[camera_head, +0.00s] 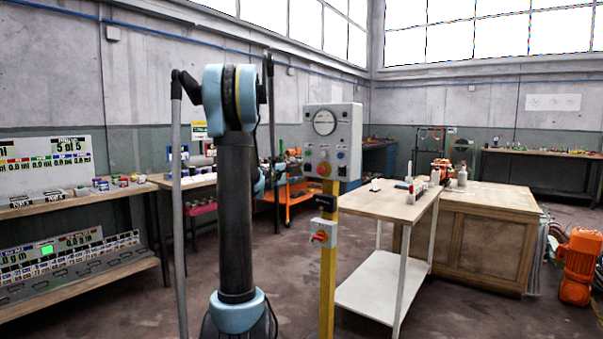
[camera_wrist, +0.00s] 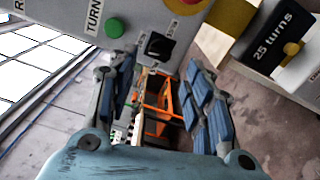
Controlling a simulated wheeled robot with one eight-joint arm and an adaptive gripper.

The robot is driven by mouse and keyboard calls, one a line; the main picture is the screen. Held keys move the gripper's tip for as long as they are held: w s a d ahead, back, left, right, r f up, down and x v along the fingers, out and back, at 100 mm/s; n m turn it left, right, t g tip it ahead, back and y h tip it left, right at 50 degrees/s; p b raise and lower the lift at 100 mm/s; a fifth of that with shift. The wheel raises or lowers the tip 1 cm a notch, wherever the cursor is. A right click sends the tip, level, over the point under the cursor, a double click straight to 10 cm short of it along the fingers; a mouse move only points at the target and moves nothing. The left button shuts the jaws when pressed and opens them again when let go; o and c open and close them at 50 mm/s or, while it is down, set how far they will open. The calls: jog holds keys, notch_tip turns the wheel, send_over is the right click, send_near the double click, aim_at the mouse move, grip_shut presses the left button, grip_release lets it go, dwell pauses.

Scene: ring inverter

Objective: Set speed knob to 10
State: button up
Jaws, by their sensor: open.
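A grey control box (camera_head: 332,138) stands on a yellow post in the head view, with a round dial on top and several coloured buttons and knobs below. My gripper cannot be made out in the head view.
A black block labelled "25 turns" (camera_wrist: 268,40) juts in at the right of the wrist view. A smaller box with a red switch (camera_head: 321,234) is lower on the post. A wooden-topped table (camera_head: 385,204) stands right of the post. Open floor lies in front.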

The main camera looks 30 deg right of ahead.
aim_at(306, 168)
jog(key=x, duration=0.6)
jog(key=shift+d, duration=0.25)
jog(key=shift+c, duration=0.3)
jog(key=c, duration=1)
